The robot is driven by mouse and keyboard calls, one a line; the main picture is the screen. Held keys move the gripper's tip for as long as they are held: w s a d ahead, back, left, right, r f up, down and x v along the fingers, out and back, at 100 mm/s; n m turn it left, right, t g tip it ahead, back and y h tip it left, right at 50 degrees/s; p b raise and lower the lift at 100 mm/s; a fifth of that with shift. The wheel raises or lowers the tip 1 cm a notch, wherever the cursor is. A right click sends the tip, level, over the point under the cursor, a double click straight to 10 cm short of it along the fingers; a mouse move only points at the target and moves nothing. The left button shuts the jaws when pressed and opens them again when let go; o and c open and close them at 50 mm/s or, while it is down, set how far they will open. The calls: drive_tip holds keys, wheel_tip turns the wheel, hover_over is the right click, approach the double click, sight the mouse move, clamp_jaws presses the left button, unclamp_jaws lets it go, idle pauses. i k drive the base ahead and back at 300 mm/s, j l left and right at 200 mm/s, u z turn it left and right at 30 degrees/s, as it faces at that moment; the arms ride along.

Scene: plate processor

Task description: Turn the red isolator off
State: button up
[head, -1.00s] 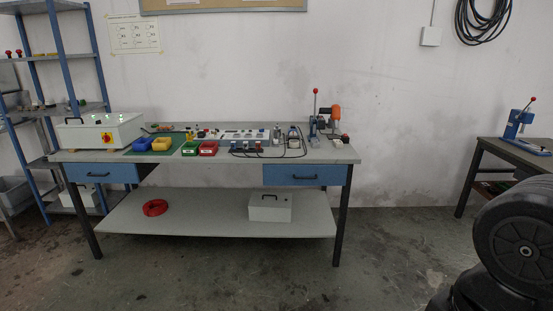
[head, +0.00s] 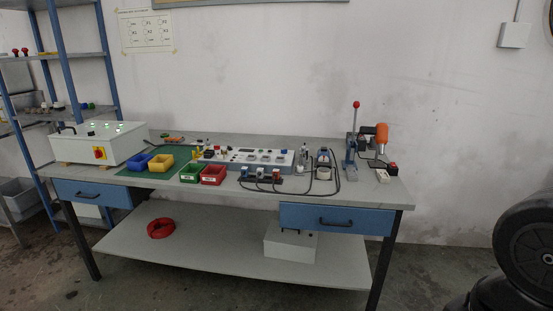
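The red isolator (head: 99,153) is a small red knob on a yellow square plate. It sits on the front face of a white control box (head: 126,144) at the left end of the workbench. Several green lights glow on top of the box. The knob's exact position is too small to tell. My gripper is not in view; only a dark rounded part of my arm shows at the right edge, well away from the box.
The workbench (head: 372,186) holds blue, yellow, green and red bins (head: 214,174), a panel of controls (head: 256,156) and a lever press (head: 352,146). A blue shelf rack (head: 75,75) stands at left. The floor right of the bench is clear.

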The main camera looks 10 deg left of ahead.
sight(98, 153)
drive_tip(key=i+j+u, duration=0.1)
drive_tip(key=i+u, duration=0.75)
drive_tip(key=i+l+u, duration=0.2)
drive_tip(key=i+u, duration=0.25)
drive_tip(key=i+l+u, duration=0.2)
drive_tip(key=i+u, duration=0.2)
drive_tip(key=i+l+u, duration=0.35)
drive_tip(key=i+l, duration=0.2)
drive_tip(key=i+u, duration=0.05)
